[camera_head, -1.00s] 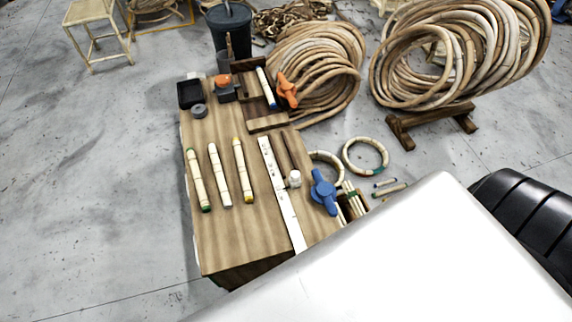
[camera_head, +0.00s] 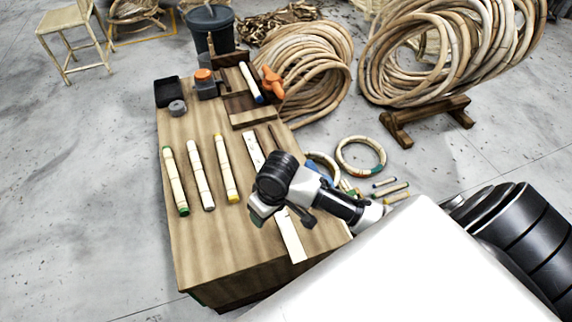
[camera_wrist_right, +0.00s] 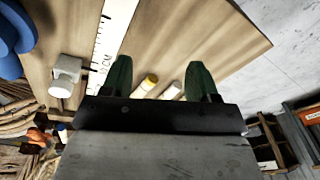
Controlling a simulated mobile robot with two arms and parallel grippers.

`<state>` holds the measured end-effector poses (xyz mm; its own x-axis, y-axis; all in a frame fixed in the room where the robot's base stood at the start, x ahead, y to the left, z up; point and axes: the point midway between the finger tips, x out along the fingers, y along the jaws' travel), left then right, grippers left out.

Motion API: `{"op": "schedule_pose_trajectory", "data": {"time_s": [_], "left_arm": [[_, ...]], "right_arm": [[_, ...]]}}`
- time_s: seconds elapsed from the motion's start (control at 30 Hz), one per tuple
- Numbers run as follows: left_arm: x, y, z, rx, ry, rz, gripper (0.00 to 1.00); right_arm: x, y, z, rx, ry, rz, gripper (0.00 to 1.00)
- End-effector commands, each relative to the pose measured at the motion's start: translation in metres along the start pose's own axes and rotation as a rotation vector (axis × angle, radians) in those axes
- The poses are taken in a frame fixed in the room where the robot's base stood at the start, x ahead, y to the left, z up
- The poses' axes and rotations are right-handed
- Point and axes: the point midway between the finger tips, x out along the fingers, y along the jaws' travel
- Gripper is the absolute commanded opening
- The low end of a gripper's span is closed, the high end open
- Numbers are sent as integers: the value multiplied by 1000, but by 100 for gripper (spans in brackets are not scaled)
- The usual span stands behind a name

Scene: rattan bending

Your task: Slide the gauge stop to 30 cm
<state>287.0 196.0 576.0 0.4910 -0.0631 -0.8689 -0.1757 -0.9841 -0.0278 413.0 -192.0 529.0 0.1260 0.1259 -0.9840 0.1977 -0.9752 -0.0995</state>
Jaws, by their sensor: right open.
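The gauge is a white ruler (camera_head: 291,238) lying along the right part of the wooden bench top (camera_head: 225,250). It also shows in the right wrist view (camera_wrist_right: 115,28). The gauge stop, a small white block (camera_wrist_right: 66,75), sits beside the ruler at the left of the right wrist view; my arm hides it in the head view. My right gripper (camera_wrist_right: 160,80) is open and empty, with two dark green fingers, apart from the stop and to its right in that view. In the head view my right gripper (camera_head: 262,212) is over the bench near the ruler. My left gripper is not in view.
Several capped rattan rods (camera_head: 200,175) lie left of the ruler. A blue clamp handle (camera_wrist_right: 14,42) is near the stop. An orange handle (camera_head: 271,82) and wooden fixture (camera_head: 245,118) stand at the bench's far end. The near left bench corner is clear.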

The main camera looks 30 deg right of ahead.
Motion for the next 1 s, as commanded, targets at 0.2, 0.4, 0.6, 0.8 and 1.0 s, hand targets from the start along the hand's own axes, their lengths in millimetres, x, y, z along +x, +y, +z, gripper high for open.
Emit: {"op": "schedule_pose_trajectory", "data": {"time_s": [0.2,0.4,0.6,0.8,1.0], "left_arm": [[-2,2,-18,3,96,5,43],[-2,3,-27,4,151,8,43],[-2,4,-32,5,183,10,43],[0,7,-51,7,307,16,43],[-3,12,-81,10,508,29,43]], "right_arm": [[-30,79,-64,195,-87,90,60],[-64,131,-93,374,-120,128,60],[-72,146,-99,431,-127,132,60],[-56,147,-97,430,-127,130,60],[-33,148,-93,429,-127,131,60]]}}
